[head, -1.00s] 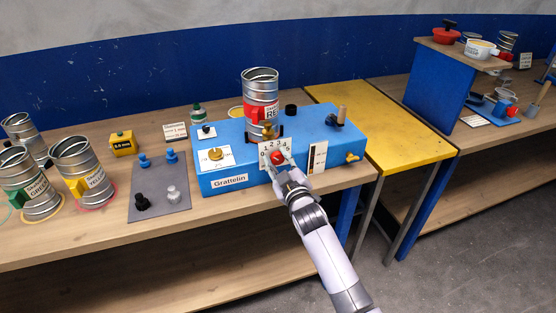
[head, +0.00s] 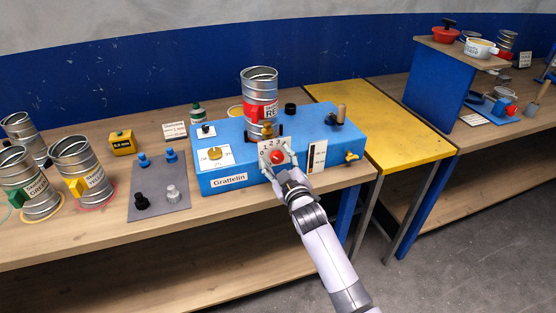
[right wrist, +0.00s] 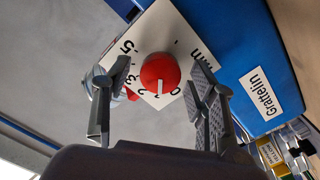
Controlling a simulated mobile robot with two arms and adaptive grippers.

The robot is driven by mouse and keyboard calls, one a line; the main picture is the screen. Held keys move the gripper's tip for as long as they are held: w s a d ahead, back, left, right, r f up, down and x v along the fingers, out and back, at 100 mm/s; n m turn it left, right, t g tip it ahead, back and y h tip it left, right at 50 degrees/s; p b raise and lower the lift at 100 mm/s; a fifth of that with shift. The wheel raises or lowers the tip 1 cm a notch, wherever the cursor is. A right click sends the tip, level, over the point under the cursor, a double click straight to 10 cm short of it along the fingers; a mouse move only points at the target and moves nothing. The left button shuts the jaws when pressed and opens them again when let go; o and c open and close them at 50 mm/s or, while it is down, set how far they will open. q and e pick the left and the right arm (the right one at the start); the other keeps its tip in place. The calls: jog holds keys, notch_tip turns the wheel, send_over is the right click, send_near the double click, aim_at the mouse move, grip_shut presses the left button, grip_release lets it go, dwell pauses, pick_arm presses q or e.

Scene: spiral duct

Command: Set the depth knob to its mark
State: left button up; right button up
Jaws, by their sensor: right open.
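The red depth knob (head: 277,157) sits on a white numbered plate on the front of the blue Grattelin machine (head: 330,140). In the right wrist view the knob (right wrist: 160,73) is in the middle, with a white pointer line towards the picture's bottom, near the low numerals. Its plate (right wrist: 175,35) is partly hidden by my fingers. My right gripper (head: 279,168) is at the knob; its open fingers (right wrist: 161,80) stand on either side of it, with gaps visible. My left gripper is not in view.
A tin with a red label (head: 259,95) stands on the machine. A brass knob (head: 214,153) is left of the depth plate, a brass tap (head: 352,157) right. A grey mat (head: 160,185) with several small pegs and more tins (head: 82,165) lie left.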

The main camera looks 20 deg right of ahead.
jog(key=shift+s, duration=0.1)
jog(key=s, duration=1.1)
jog(key=shift+s+d, duration=0.25)
jog(key=shift+s, duration=0.15)
jog(key=s+f+m+g, duration=0.1)
jog(key=s+f+g, duration=0.25)
jog(key=f, duration=0.85)
jog(key=s+f+g, duration=0.2)
jog(key=s+f, duration=0.3)
jog(key=f, duration=0.7)
jog(key=s+f+m+g, duration=0.1)
jog(key=s+f+g, duration=0.3)
jog(key=f, duration=0.9)
jog(key=s+d+f+m+g, duration=0.1)
jog(key=s+f, duration=0.5)
jog(key=s, duration=0.6)
jog(key=s+d+f+m+g, duration=0.1)
jog(key=s+f+g, duration=0.3)
jog(key=s+f, duration=0.3)
jog(key=s+d+f+g, duration=0.1)
jog(key=s+f, duration=0.6)
jog(key=s, duration=1)
jog(key=shift+s+d+m+g+h, duration=0.2)
jog(key=shift+s+m+g+h, duration=0.15)
jog(key=shift+g, duration=0.4)
